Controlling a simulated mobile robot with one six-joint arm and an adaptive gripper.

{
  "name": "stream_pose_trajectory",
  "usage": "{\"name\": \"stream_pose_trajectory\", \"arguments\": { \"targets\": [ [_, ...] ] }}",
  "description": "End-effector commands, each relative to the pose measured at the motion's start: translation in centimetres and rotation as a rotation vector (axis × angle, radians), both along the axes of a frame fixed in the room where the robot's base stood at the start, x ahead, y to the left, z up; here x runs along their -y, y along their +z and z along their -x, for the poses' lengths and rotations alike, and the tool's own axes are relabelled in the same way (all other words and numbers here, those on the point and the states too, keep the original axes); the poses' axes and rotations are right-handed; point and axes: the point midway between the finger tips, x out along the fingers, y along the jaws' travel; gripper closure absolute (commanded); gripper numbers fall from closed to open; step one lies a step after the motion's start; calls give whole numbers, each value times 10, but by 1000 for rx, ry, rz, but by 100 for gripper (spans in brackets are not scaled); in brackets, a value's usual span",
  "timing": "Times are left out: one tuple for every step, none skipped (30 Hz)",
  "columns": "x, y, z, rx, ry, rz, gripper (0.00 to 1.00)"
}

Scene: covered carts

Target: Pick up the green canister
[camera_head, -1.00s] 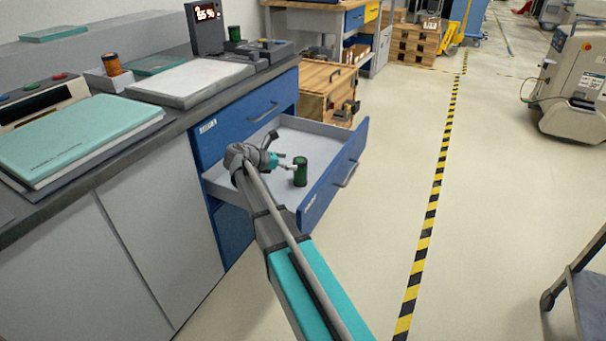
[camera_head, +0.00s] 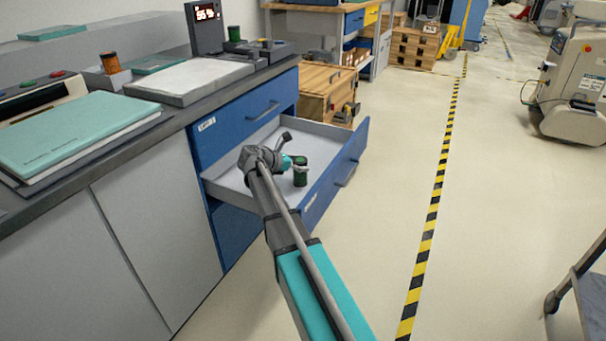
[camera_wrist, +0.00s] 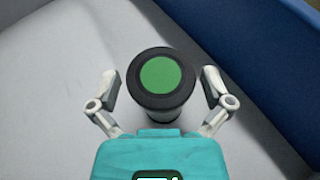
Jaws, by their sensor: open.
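The green canister (camera_head: 300,173) stands upright in the open blue drawer (camera_head: 345,165), near its front panel. In the wrist view the canister (camera_wrist: 159,75) shows its round green top with a dark rim. My gripper (camera_head: 297,166) is inside the drawer at the canister. Its two fingers (camera_wrist: 160,85) are open, one on each side of the canister, with a visible gap on both sides. Part of the canister's side is hidden by a finger in the head view.
The drawer's grey floor (camera_wrist: 60,80) is otherwise bare around the canister. The blue front panel rises close by on the right. The worktop above holds a teal book (camera_head: 75,130), an orange-brown canister (camera_head: 110,63) and a dark green canister (camera_head: 234,33). A wooden crate (camera_head: 325,88) stands behind the drawer.

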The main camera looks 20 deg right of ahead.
Motion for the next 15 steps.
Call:
{"name": "stream_pose_trajectory", "arguments": {
  "targets": [
    [1,0,0,0,0,0,0],
    [1,0,0,0,0,0,0],
    [1,0,0,0,0,0,0],
    [1,0,0,0,0,0,0],
    [1,0,0,0,0,0,0],
    [1,0,0,0,0,0,0],
    [1,0,0,0,0,0,0],
    [0,0,0,0,0,0,0],
    [0,0,0,0,0,0,0],
    [0,0,0,0,0,0,0],
    [0,0,0,0,0,0,0],
    [0,0,0,0,0,0,0],
    [0,0,0,0,0,0,0],
    [0,0,0,0,0,0,0],
    [0,0,0,0,0,0,0]
  ]
}}
